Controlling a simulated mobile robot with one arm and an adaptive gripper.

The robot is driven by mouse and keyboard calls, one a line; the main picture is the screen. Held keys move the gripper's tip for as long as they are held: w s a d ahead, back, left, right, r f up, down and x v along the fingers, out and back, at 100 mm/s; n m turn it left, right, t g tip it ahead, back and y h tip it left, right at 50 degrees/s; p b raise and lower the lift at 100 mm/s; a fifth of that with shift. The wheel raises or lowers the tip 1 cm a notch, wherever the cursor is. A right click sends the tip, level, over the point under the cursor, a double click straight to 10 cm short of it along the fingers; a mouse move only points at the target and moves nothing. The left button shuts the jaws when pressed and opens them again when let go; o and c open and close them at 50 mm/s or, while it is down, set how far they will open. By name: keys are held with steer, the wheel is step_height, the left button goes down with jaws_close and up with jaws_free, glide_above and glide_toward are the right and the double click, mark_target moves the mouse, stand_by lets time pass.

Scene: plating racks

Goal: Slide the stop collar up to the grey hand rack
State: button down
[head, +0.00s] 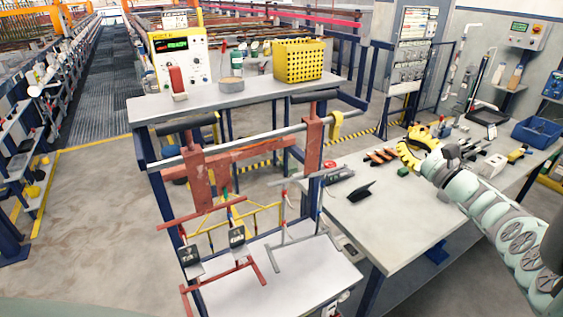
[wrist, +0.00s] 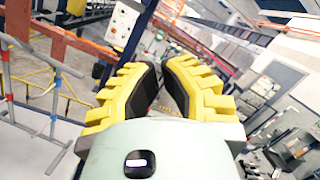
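The yellow stop collar (head: 336,124) sits around the grey rail (head: 262,136), near its right end, just right of a red upright hanger. The grey hand rack (head: 301,241), a thin frame with crossbars, hangs below and left of the collar. Its top is partly lost against the red parts. Grey bars that look like this rack show at the left of the wrist view (wrist: 29,53). My gripper (head: 402,150) is over the bench, right of the collar and apart from it. In the wrist view its yellow fingers (wrist: 161,65) have a narrow empty gap between their tips.
A red rack (head: 203,178) hangs left of the grey one, with tags below. A shelf (head: 250,94) above the rail holds a meter (head: 178,57) and a yellow basket (head: 299,61). The bench (head: 382,222) carries tools and a blue bin (head: 536,132); its front is mostly clear.

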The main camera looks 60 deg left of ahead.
mark_target(334, 131)
steer(key=s+a+n+g+h+b, duration=0.2)
steer(key=s+a+n+g+b, duration=0.2)
steer(key=s+a+n, duration=0.4)
steer(key=shift+s+a+f+n, duration=0.2)
steer(key=shift+a+n, duration=1.55)
steer(key=shift+n, duration=0.65)
